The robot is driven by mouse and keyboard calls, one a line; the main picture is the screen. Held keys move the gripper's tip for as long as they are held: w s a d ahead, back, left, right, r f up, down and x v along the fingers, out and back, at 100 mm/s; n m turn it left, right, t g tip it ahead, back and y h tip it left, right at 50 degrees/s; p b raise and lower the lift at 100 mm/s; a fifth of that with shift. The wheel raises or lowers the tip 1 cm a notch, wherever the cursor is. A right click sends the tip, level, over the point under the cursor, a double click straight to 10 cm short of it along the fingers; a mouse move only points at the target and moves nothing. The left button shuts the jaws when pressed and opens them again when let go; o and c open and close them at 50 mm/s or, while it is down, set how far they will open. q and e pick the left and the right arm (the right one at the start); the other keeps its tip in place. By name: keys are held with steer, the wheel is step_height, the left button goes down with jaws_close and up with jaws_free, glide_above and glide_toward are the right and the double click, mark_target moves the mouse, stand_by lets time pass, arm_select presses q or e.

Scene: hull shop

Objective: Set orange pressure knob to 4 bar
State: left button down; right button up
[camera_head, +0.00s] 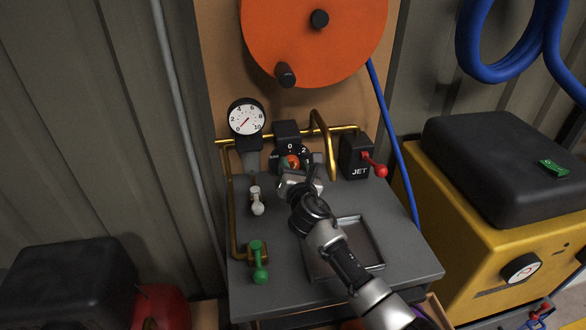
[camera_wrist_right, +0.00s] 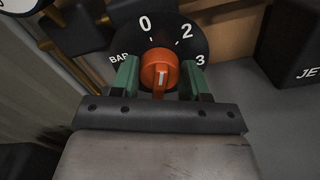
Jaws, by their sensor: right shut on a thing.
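The orange pressure knob (camera_head: 292,162) sits on a round black dial (camera_head: 276,158) at the back of the grey bench. In the right wrist view the knob (camera_wrist_right: 158,70) is between the green fingers of my right gripper (camera_wrist_right: 160,80), which is shut on it. The dial (camera_wrist_right: 190,52) shows 0, 2, 3 and BAR; its lower part is hidden by the gripper. A white mark on the knob's front points down, toward the gripper body; the number there is hidden. My left gripper is not in view.
A white pressure gauge (camera_head: 246,118) has its red needle near 0. A red-handled JET valve (camera_head: 356,158) stands right of the dial. A white lever (camera_head: 257,202) and a green lever (camera_head: 259,262) are to the left. An empty tray (camera_head: 374,240) lies beside my right arm.

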steer(key=shift+m, duration=1.2)
steer(key=shift+f, duration=0.1)
steer(key=o, duration=0.9)
steer(key=s+d+p, duration=0.1)
steer(key=s+d, duration=0.1)
steer(key=s, duration=0.8)
steer(key=shift+s, duration=0.35)
steer(key=shift+d, duration=0.1)
